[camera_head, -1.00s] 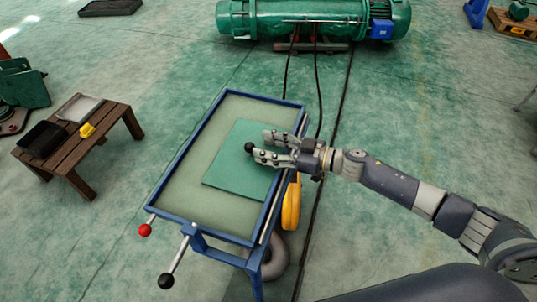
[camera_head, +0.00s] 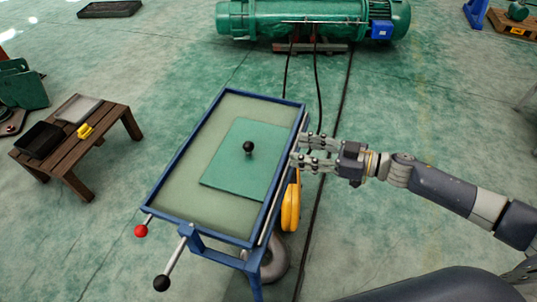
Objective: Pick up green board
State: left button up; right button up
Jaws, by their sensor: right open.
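The green board (camera_head: 232,174) lies flat on the bed of a blue-framed cart (camera_head: 178,220). A black ball knob (camera_head: 248,147) stands up from the board near its middle. My right gripper (camera_head: 296,148) is open and empty, with its fingers pointing left over the cart's right rim, apart from the knob. My left gripper is not in view.
The cart has levers with a red ball (camera_head: 141,231) and a black ball (camera_head: 162,283) at its front. A wooden table (camera_head: 72,152) with trays stands at the left. A large green hoist (camera_head: 305,18) lies at the back, with dark cables (camera_head: 318,95) running down from it.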

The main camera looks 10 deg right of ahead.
aim_at(269, 154)
jog(key=a, duration=0.1)
jog(key=w+a+f, duration=0.1)
jog(key=a+b, duration=0.1)
jog(key=a, duration=0.1)
jog(key=shift+w+f, duration=0.3)
jog(key=shift+w, duration=0.1)
jog(key=p+x, duration=0.1)
jog(key=x, duration=0.4)
jog(key=shift+w+d+r, duration=0.15)
jog(key=shift+r, duration=0.05)
jog(key=shift+w+a+f, duration=0.1)
jog(key=shift+w+a, duration=0.1)
jog(key=shift+a, duration=0.15)
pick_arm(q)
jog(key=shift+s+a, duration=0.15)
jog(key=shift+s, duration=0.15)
pick_arm(e)
jog(key=shift+s, duration=0.15)
jog(key=c, duration=0.9)
grip_shut()
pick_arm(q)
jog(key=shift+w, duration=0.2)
pick_arm(e)
jog(key=shift+d, duration=0.1)
